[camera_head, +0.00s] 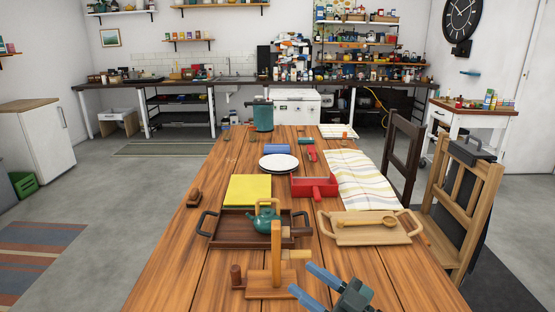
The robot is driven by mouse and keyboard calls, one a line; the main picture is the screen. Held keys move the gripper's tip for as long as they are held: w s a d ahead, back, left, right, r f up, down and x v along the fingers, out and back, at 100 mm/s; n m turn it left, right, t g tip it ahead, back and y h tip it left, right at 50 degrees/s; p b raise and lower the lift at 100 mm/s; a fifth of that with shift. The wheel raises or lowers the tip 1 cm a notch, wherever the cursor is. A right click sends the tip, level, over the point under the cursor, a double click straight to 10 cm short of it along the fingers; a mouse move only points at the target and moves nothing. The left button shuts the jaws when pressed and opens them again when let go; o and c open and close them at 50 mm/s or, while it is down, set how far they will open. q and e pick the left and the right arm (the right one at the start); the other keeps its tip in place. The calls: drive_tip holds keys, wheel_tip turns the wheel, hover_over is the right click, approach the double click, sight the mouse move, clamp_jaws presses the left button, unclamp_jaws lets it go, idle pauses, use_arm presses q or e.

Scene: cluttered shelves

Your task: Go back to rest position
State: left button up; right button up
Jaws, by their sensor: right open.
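My right gripper (300,277) is at the bottom of the head view, low over the near end of the wooden table (190,255). Its two blue fingers are apart, with nothing seen between them. They point up and left, just right of a wooden stand (277,264) with an upright post. My left gripper is not in view. A dark tray (228,228) behind the stand holds a green teapot (265,220).
Wooden chairs (466,205) stand along the right edge. The floor at left is mostly open.

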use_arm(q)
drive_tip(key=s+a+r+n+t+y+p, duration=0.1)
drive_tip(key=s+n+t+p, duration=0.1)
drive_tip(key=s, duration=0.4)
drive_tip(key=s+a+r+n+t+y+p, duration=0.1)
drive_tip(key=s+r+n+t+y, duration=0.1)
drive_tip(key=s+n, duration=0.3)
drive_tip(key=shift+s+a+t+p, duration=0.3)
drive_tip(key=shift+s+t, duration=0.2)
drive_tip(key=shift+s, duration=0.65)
use_arm(e)
drive_tip(key=s+d+f+m+h, duration=0.4)
drive_tip(key=s+f+h, duration=0.3)
drive_tip(key=s+f, duration=0.1)
drive_tip(key=s+d+f+m+g+h, duration=0.1)
drive_tip(key=s+d+f+m+h, duration=0.3)
drive_tip(key=s+f+h, duration=0.3)
drive_tip(key=s+f+m, duration=0.1)
drive_tip(key=s+f, duration=0.1)
drive_tip(key=s, duration=0.1)
drive_tip(key=shift+f+g, duration=0.15)
drive_tip(key=shift+g, duration=0.15)
